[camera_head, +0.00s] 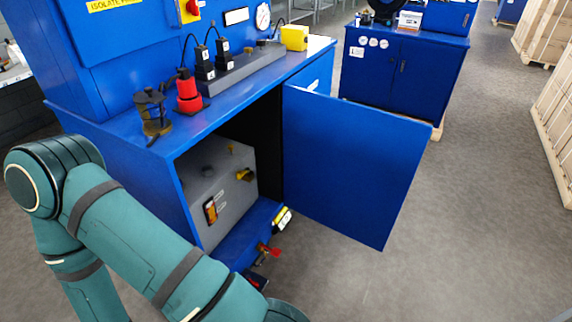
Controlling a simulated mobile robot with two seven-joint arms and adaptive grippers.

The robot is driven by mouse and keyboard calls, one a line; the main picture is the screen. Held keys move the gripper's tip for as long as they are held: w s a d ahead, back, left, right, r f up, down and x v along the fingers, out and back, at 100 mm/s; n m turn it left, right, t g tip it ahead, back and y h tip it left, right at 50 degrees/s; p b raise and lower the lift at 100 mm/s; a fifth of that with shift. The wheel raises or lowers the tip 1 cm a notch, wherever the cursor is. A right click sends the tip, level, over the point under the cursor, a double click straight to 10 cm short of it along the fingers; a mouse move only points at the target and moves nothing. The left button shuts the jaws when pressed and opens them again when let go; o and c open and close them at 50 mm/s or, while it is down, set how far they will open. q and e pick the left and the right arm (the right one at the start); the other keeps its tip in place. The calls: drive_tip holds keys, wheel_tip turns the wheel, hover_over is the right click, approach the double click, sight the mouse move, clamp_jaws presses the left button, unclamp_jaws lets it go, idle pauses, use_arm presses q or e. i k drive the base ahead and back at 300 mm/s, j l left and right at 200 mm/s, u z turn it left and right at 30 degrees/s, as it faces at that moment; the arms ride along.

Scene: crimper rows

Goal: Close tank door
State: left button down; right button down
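The tank door (345,165) is a flat blue panel on the front of the blue cabinet (130,155). It stands wide open, swung out to the right, with its hinge side near the right edge of the opening. Inside the opening sits a grey tank (222,195) with a yellow fitting and a small orange-and-black gauge. My teal arm comes in from the left and crosses the lower left in front of the cabinet. Its gripper is below the picture's edge. No right arm or gripper shows.
The cabinet's top carries a red fitting (188,95), a dark cylindrical part (152,112) and a yellow box (294,37). A red-handled valve (268,250) sticks out low at the front. Another blue cabinet (405,75) stands behind. The grey floor right of the door is clear.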

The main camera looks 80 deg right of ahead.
sight(349, 168)
drive_tip(key=k+l+u, duration=0.1)
drive_tip(key=u, duration=0.25)
drive_tip(key=k+l+u, duration=0.15)
drive_tip(key=u, duration=0.2)
drive_tip(key=k+l+u, duration=0.1)
drive_tip(key=u, duration=0.2)
drive_tip(key=k+l, duration=0.1)
drive_tip(key=k, duration=0.4)
drive_tip(key=k+l, duration=0.15)
drive_tip(key=k, duration=0.35)
drive_tip(key=k+u, duration=0.45)
drive_tip(key=k, duration=0.5)
drive_tip(key=k+u, duration=0.3)
drive_tip(key=k, duration=0.15)
drive_tip(key=k+u, duration=0.3)
drive_tip(key=k, duration=1.15)
drive_tip(key=k+z, duration=0.15)
drive_tip(key=z, duration=0.2)
drive_tip(key=k+l+z, duration=0.1)
drive_tip(key=z, duration=0.25)
drive_tip(key=k+l+z, duration=0.1)
drive_tip(key=z, duration=0.3)
drive_tip(key=j+z, duration=0.15)
drive_tip(key=z, duration=1.25)
drive_tip(key=k+l, duration=0.05)
